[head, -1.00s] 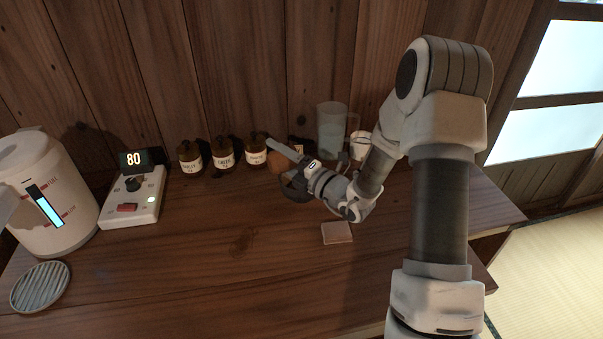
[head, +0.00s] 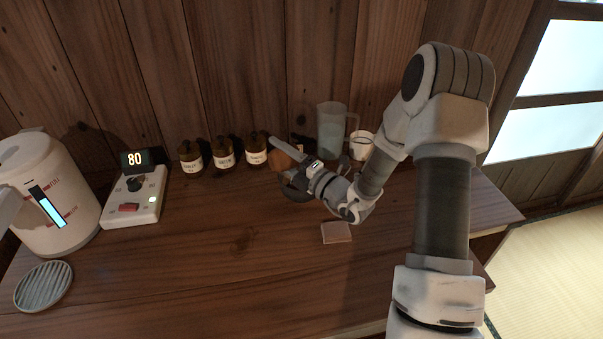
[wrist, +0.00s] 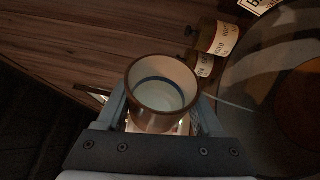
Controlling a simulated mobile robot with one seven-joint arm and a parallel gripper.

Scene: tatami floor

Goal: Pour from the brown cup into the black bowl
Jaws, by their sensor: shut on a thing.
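The brown cup (wrist: 160,118) is between the two fingers of my gripper (wrist: 164,104) in the wrist view. It has a brown rim and a pale inside with a blue ring; a pale bottom or liquid shows, I cannot tell which. In the head view the brown cup (head: 284,154) is partly hidden behind my gripper (head: 292,160). A large dark round vessel, seemingly the black bowl (wrist: 238,80), fills the right of the wrist view, beside the cup, with brown inside. In the head view my gripper and wrist hide most of that area.
Several labelled brown bottles (head: 223,155) stand along the wall, left of my gripper. A clear pitcher (head: 331,128) and a white cup (head: 361,145) stand behind my arm. A kettle (head: 45,200), a control box (head: 134,200) and a small pale square (head: 336,232) are also on the table.

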